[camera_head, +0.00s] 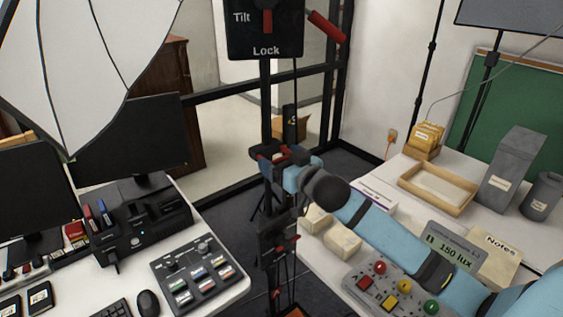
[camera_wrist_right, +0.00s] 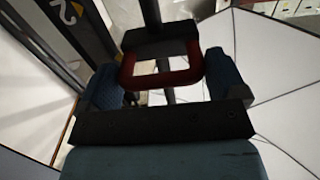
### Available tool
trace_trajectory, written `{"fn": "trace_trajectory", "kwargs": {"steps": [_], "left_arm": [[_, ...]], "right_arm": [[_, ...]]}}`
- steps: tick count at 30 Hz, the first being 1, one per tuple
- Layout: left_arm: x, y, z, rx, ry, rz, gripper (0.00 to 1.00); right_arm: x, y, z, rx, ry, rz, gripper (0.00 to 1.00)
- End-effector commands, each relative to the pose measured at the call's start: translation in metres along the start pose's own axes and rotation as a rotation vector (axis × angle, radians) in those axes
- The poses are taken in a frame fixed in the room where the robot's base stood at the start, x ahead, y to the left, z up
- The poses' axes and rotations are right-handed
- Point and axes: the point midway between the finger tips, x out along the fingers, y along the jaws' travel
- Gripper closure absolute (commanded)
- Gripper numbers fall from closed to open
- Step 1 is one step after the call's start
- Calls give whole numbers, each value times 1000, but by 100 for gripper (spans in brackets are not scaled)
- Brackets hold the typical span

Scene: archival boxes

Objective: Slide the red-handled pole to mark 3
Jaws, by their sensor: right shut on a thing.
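My right gripper (camera_head: 281,163) reaches in from the lower right with its blue arm and is shut on the red handle at the black upright pole (camera_head: 265,110). In the right wrist view, the red loop-shaped handle (camera_wrist_right: 163,80) lies between the two blue-padded fingers of my right gripper (camera_wrist_right: 163,66); a dark pole part rises behind it. A white "2" (camera_wrist_right: 68,14) shows on a dark strip at the upper left of that view. Mark 3 cannot be made out. My left gripper is not in view.
A "Tilt/Lock" panel (camera_head: 266,28) with a red lever (camera_head: 326,27) sits above. A white umbrella (camera_head: 90,60) hangs at the left. A control box (camera_head: 195,268) and monitors stand on the left desk. The right table holds a wooden tray (camera_head: 437,190) and a button box (camera_head: 395,290).

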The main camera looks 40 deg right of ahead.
Motion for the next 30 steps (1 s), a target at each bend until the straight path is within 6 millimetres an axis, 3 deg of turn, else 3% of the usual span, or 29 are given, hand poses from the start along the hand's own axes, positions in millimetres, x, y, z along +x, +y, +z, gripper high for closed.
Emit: {"fn": "trace_trajectory", "kwargs": {"steps": [1, 9, 23, 24, 30], "left_arm": [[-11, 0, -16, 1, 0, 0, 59], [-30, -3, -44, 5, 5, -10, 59], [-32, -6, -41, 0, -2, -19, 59], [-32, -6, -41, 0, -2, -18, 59], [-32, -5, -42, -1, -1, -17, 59]], "right_arm": [[0, 0, -23, 1, 7, 0, 52], [0, 0, -65, 0, 7, 1, 52], [0, 1, -72, -2, 13, 1, 52], [0, 1, -72, -2, 13, 1, 1], [0, 0, -69, -1, 7, 0, 0]]}}
